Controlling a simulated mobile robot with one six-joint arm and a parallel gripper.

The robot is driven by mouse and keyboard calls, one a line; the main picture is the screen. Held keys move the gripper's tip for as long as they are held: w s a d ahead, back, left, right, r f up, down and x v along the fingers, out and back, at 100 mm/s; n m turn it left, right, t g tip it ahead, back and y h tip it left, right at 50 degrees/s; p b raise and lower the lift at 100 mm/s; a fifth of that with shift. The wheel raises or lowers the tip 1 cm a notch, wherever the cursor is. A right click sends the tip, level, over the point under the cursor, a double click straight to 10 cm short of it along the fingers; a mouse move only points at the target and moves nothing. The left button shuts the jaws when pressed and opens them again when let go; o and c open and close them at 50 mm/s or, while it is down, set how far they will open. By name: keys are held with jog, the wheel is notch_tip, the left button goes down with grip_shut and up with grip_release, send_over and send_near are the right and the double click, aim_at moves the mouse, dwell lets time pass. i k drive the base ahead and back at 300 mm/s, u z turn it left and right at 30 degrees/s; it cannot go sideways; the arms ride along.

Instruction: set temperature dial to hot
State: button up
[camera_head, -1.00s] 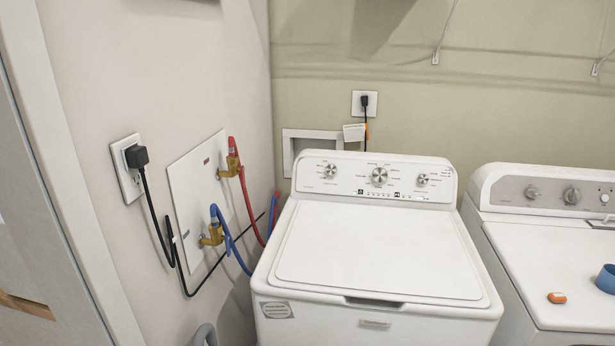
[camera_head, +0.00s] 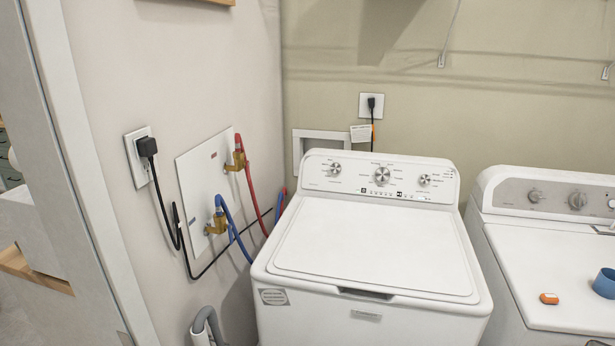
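A white top-loading washer (camera_head: 375,247) stands in the corner with its lid shut. Its raised rear control panel (camera_head: 320,184) carries three silver dials: a left dial (camera_head: 335,170), a larger middle dial (camera_head: 382,175) and a right dial (camera_head: 424,180). The labels around the dials are too small to read, so I cannot tell which one is the temperature dial or where any of them points. My gripper is not in view.
A second white machine (camera_head: 545,255) stands close on the right, with an orange object (camera_head: 549,298) and a blue cup-like object (camera_head: 605,283) on top. Red (camera_head: 252,200) and blue hoses (camera_head: 232,228) and a black cord (camera_head: 157,195) hang along the left wall. A door frame (camera_head: 85,190) edges the left.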

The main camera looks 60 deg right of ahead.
aim_at(336, 168)
jog(key=u, duration=0.55)
jog(key=k, duration=1.2)
jog(key=z, duration=1.15)
jog(key=i, duration=0.3)
jog(key=u, duration=0.3)
